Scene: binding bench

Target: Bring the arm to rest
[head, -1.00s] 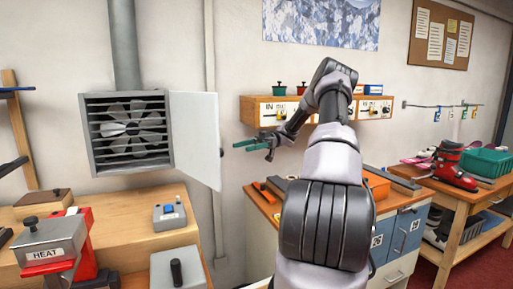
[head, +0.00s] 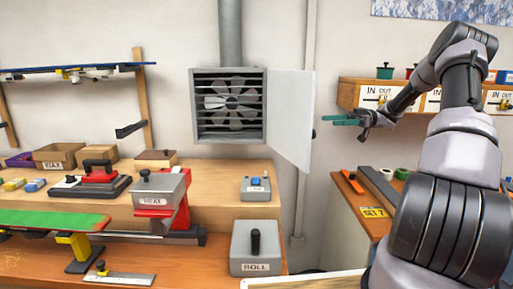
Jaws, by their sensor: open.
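My gripper (head: 348,121) is at the end of my raised arm, on the right side of the head view. Its teal fingers point left, in front of the wall to the right of the fan's open door. The gripper is open, and I see nothing between its fingers. It is apart from the shelf with the "IN OUT" labels (head: 350,88) behind it. My arm bends up and over, and hides part of that shelf.
A fan box (head: 201,138) with an open white door (head: 290,115) hangs on the wall left of my gripper. A wooden bench (head: 205,215) holds a "HEAT" unit (head: 160,190) and a "ROLL" box (head: 255,252). A cabinet top (head: 345,190) with tools lies below my gripper.

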